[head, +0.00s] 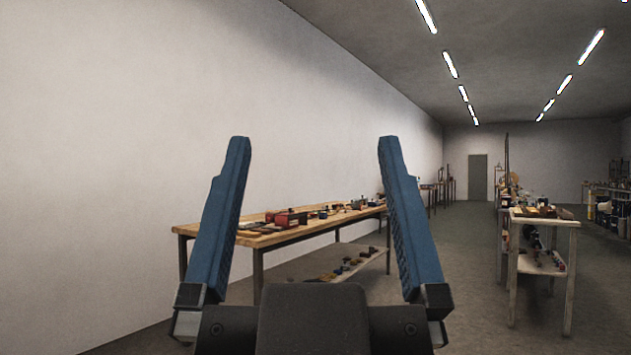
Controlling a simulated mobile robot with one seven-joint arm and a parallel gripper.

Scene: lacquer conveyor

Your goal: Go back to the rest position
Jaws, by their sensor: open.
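A wooden workbench (300,232) with several small items and a lower shelf stands along the white left wall (130,150). Another bench (545,222) with items stands at the right. Shelves with dark containers (607,212) are at the far right. Grey floor (455,265) lies open between the benches.

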